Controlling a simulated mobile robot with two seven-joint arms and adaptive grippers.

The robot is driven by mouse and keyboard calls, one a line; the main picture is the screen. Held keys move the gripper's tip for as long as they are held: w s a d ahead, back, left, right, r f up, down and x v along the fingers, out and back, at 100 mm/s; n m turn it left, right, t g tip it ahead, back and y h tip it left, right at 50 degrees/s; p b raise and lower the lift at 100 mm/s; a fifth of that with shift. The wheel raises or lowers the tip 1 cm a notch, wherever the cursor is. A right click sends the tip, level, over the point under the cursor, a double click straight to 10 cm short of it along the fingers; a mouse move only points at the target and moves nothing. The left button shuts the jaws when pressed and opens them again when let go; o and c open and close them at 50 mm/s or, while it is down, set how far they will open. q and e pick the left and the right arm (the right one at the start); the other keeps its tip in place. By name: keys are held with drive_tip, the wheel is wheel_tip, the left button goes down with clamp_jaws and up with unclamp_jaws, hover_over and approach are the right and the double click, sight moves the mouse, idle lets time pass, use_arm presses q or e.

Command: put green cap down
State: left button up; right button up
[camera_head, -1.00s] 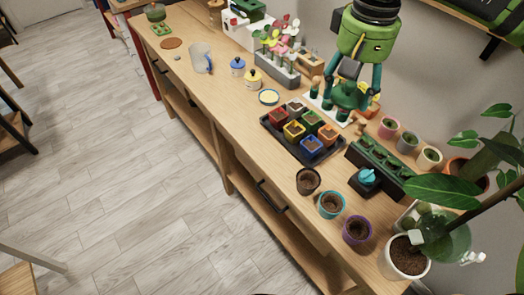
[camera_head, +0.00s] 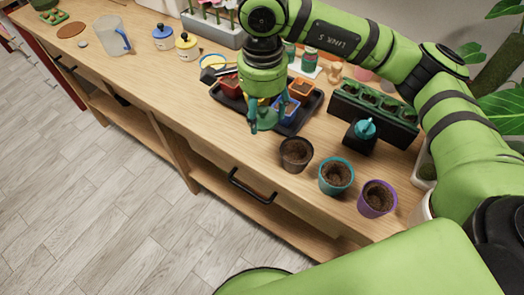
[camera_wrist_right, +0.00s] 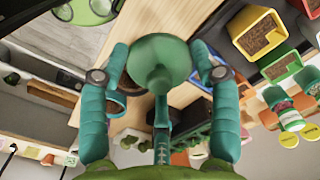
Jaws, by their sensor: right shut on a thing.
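The green cap (camera_wrist_right: 158,62) is a smooth dome with a knob, held between the teal fingers of my right gripper in the right wrist view. In the head view my right gripper (camera_head: 263,124) points down with its fingers around the cap, in front of the dark seedling tray (camera_head: 300,121). The cap is mostly hidden by the fingers there. The bare wooden bench (camera_head: 215,125) lies below and to the left of the gripper. I cannot tell the exact gap between cap and bench. My left gripper is not in view.
A black pot (camera_head: 296,154), a teal pot (camera_head: 336,176) and a purple pot (camera_head: 377,198) stand along the front edge, right of the gripper.

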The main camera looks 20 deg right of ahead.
drive_tip(key=p, duration=0.2)
hover_over(263, 148)
wheel_tip(263, 148, down, 6)
drive_tip(key=shift+s+r, duration=0.1)
drive_tip(key=shift+r, duration=0.15)
drive_tip(key=shift+f, duration=0.7)
wheel_tip(263, 148, down, 3)
drive_tip(key=shift+p, duration=0.3)
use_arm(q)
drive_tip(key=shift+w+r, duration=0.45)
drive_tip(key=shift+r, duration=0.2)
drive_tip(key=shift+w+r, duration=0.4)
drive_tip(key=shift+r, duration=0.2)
use_arm(e)
drive_tip(key=shift+f, duration=0.1)
drive_tip(key=shift+f+b, duration=0.15)
drive_tip(key=shift+b, duration=0.15)
drive_tip(key=o, duration=0.8)
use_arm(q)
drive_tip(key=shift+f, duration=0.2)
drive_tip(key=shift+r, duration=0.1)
